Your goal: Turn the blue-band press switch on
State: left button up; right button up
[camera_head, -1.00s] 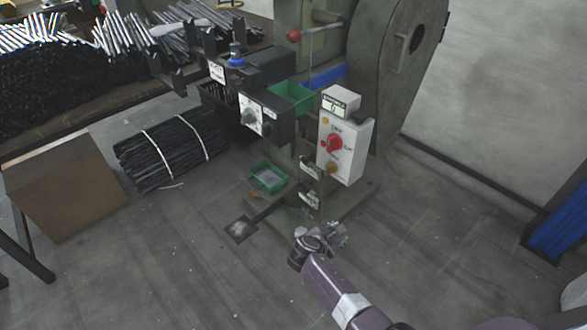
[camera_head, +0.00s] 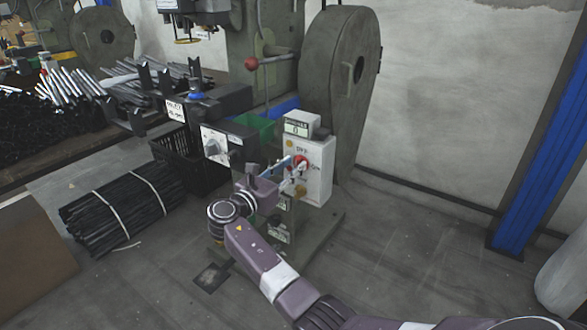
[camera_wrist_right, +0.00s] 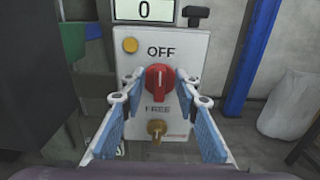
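The press (camera_head: 340,85) has a blue band (camera_head: 286,106) low on its body, partly hidden. Its light grey switch box (camera_head: 318,178) carries a red rotary switch (camera_head: 302,162), also seen in the right wrist view (camera_wrist_right: 158,80). The switch's pale mark points up toward the word OFF. My right gripper (camera_head: 292,172) is in front of the box. In the right wrist view my gripper (camera_wrist_right: 158,98) is open, with one blue-padded finger on each side of the red switch. Contact with the switch cannot be told. My left gripper is not in view.
A yellow button (camera_wrist_right: 130,45) sits above left of the switch and a yellow knob (camera_wrist_right: 156,128) below it. A counter display (camera_head: 298,128) tops the box. A black control box (camera_head: 216,142) stands to its left. Floor at the right is clear up to a blue post (camera_head: 540,130).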

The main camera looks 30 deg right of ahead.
jog(key=shift+x, duration=0.8)
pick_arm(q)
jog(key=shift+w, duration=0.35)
pick_arm(e)
grip_shut()
